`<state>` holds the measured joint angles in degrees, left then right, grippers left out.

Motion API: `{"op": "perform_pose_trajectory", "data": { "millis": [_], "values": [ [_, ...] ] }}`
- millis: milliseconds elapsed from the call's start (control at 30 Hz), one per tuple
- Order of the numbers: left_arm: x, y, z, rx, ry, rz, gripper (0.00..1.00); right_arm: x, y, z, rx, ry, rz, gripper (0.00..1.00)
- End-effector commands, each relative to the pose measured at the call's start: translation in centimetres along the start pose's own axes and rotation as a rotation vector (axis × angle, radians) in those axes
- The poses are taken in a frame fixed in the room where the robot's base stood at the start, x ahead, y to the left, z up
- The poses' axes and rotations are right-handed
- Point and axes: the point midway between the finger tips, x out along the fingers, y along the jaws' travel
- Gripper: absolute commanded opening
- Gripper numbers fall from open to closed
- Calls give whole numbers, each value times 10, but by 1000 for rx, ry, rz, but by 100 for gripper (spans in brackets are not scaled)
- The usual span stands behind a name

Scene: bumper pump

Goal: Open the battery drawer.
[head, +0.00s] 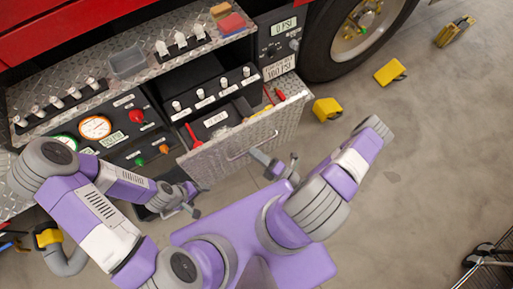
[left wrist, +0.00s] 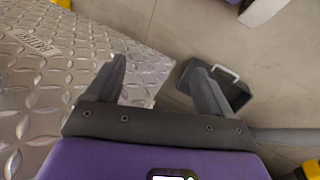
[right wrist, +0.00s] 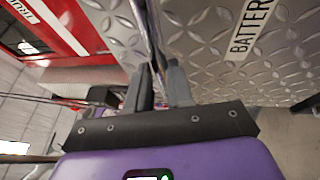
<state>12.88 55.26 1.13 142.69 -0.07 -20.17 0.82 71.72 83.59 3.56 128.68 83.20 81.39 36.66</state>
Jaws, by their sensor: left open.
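The battery drawer (head: 245,145) has a diamond-plate front with a bar handle (head: 240,155). In the head view it stands out from the truck's side panel, and red tools and labelled compartments show inside. In the right wrist view the plate front carries a label starting "BATTER" (right wrist: 250,28). My right gripper (head: 270,160) is at the front of the drawer. In the right wrist view its fingers (right wrist: 159,85) are close together with the handle bar (right wrist: 150,40) between them. My left gripper (head: 192,200) is open and empty below the drawer's left corner; its fingers (left wrist: 160,85) are wide apart.
A panel with gauges (head: 95,127) and knobs is left of the drawer. A truck wheel (head: 355,35) is at the upper right. Yellow blocks (head: 390,72) lie on the floor. A dark bin (left wrist: 232,92) with a handle stands on the floor in the left wrist view. Floor at right is mostly clear.

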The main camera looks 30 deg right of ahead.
Motion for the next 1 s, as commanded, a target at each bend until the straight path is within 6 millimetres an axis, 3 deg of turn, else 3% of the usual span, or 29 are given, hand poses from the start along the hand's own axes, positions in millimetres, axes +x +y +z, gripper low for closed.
{"op": "perform_pose_trajectory", "data": {
  "millis": [33,167,467,800,1000],
  "values": [
    [-1,0,0,0,0,0,82,4,9,-1,3,2,29,26],
    [-1,0,0,0,0,0,82,3,7,-1,3,2,25,44],
    [0,0,0,0,0,0,82,0,4,-1,1,1,16,44],
    [0,0,0,0,0,0,82,-51,3,0,2,-1,15,44],
    [1,0,0,0,0,0,82,-71,4,0,1,1,18,44]
  ]
}}
